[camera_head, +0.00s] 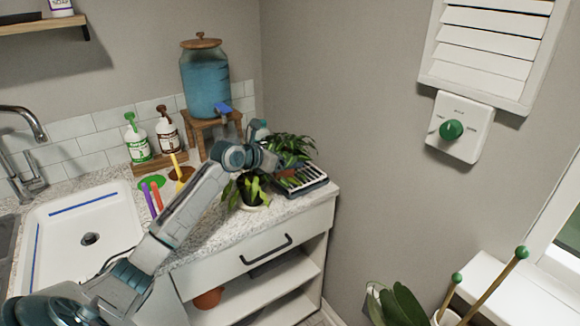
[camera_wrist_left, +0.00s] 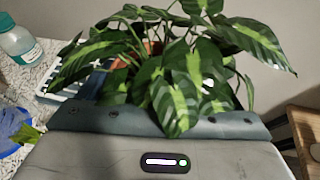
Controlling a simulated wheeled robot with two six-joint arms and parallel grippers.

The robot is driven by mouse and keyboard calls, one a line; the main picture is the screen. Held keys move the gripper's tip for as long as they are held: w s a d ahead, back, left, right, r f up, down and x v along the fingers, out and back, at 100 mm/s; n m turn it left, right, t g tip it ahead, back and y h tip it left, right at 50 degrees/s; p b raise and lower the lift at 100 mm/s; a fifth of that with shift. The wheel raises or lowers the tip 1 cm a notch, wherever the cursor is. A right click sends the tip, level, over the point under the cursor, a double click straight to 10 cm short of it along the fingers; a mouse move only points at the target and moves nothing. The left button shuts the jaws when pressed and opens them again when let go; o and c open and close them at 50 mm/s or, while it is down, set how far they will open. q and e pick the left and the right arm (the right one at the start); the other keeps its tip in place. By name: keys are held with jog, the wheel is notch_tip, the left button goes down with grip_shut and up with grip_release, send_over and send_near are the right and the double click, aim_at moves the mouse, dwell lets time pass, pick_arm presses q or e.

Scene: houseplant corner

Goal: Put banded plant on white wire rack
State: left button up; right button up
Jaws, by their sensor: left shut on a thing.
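The banded plant (camera_head: 293,146) has dark green leaves with pale green bands; it fills much of the left wrist view (camera_wrist_left: 180,85). Its terracotta pot (camera_wrist_left: 152,47) shows only in part behind the leaves. My left gripper (camera_head: 272,160) is shut on the banded plant at the counter's right end; the leaves hide the fingertips. The white wire rack (camera_head: 312,184) lies flat at the counter's right end, under or just beside the pot; it also shows at left in the left wrist view (camera_wrist_left: 62,82). I cannot tell whether the pot touches it. My right gripper is not in view.
A blue water dispenser (camera_head: 205,82) on a wooden stand (camera_head: 203,126) and two pump bottles (camera_head: 137,143) stand behind. The sink (camera_head: 70,225) is left; the wall is right.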

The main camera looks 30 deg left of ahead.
aim_at(285, 148)
pick_arm(q)
jog(key=w, duration=0.1)
jog(key=w+a, duration=0.1)
jog(key=w, duration=0.3)
jog(key=shift+w+a+f+p, duration=0.1)
jog(key=shift+w+a+p, duration=0.15)
jog(key=shift+a+p, duration=0.05)
jog(key=shift+w+a+f, duration=0.1)
jog(key=shift+w+a, duration=0.05)
jog(key=shift+w, duration=0.4)
notch_tip(285, 148, down, 3)
jog(key=shift+f+p, duration=0.15)
jog(key=shift+p, duration=0.35)
jog(key=shift+f, duration=0.2)
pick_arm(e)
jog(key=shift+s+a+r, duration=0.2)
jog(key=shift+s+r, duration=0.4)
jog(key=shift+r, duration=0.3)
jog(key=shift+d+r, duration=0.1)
pick_arm(q)
jog(key=o, duration=1.2)
jog(key=shift+f, duration=0.1)
jog(key=shift+o, duration=0.2)
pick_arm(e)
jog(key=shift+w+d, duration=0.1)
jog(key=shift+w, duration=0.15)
